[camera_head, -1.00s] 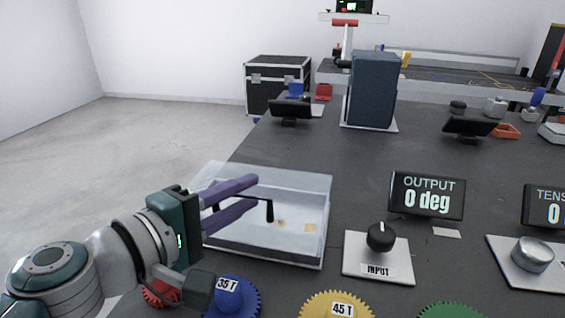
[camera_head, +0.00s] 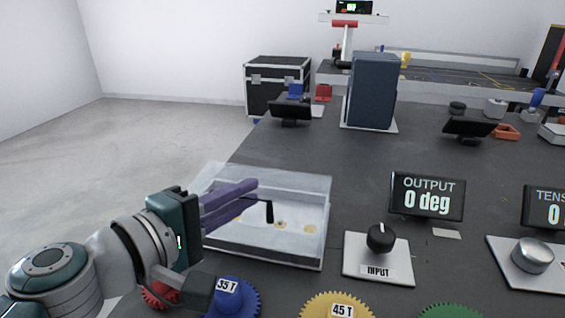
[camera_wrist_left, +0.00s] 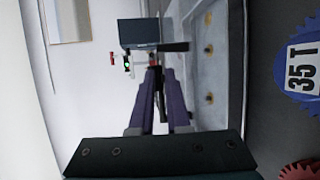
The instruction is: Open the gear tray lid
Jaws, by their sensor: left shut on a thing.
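The clear gear tray (camera_head: 268,255) stands on the dark table, left of the INPUT dial. Its see-through lid (camera_head: 310,183) appears to lie flat across the top, and its edges are hard to make out. A black bent handle (camera_head: 269,212) shows just past my left fingertips. My left gripper (camera_head: 252,188), with purple fingers, is over the tray's left part and is shut on the handle. In the left wrist view the black handle (camera_wrist_left: 161,100) shows between the purple fingers, and the tray (camera_wrist_left: 228,60) lies to their right. My right gripper is in neither view.
In front of the tray lie a blue 35T gear (camera_head: 236,297), a red gear (camera_head: 158,295), a yellow 45T gear (camera_head: 335,305) and a green gear (camera_head: 452,311). The INPUT dial (camera_head: 380,238) and OUTPUT display (camera_head: 427,195) stand right.

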